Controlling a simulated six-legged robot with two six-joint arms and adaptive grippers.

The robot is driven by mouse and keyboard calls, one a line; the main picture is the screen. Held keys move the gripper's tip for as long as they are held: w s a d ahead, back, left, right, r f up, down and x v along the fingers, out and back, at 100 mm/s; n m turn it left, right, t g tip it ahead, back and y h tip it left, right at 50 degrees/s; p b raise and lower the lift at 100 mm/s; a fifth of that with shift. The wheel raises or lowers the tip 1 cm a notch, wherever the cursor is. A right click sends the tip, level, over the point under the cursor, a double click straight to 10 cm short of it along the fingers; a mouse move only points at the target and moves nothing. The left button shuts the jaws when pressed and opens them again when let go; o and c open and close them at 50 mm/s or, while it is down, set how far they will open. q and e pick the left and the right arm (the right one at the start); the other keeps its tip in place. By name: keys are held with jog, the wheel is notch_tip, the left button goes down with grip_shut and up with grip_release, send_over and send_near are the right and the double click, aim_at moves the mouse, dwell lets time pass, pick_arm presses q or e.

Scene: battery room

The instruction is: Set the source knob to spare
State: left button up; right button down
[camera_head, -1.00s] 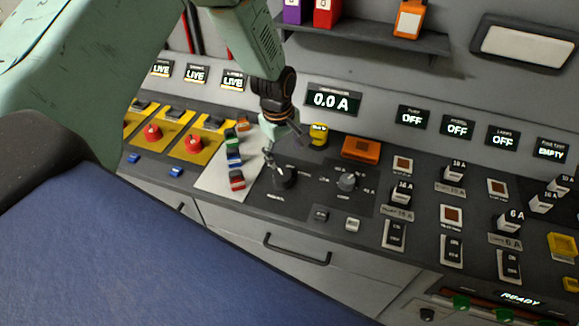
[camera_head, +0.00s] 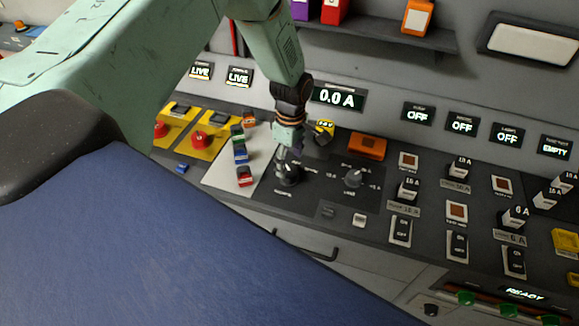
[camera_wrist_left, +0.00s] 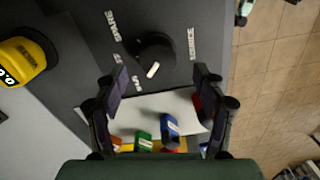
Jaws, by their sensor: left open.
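The source knob is a round black knob with a white pointer mark (camera_wrist_left: 153,50). In the left wrist view it lies just beyond my fingertips, and its mark faces the gripper side. A label that seems to read SPARE (camera_wrist_left: 112,26) is at its upper left. Another label (camera_wrist_left: 192,43) is at its right, too blurred to read surely. In the head view the knob (camera_head: 288,178) is partly hidden under my left gripper (camera_head: 289,158). That gripper is open, with its fingers (camera_wrist_left: 161,84) apart and nothing between them. My right gripper is not in view.
A second dial (camera_head: 353,178) and an orange block (camera_head: 367,146) are to the right. A drawer handle (camera_head: 304,247) is below the panel edge.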

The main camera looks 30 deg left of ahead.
aim_at(290, 170)
pick_arm(q)
jog(key=f, duration=0.4)
jog(key=shift+w+a, duration=0.1)
jog(key=shift+w, duration=0.1)
jog(key=shift+s+r, duration=0.1)
jog(key=shift+s, duration=0.1)
jog(key=shift+r, duration=0.1)
jog(key=shift+c, duration=0.5)
jog(key=shift+w, duration=0.2)
jog(key=c, duration=1.1)
jog(key=shift+o, duration=0.2)
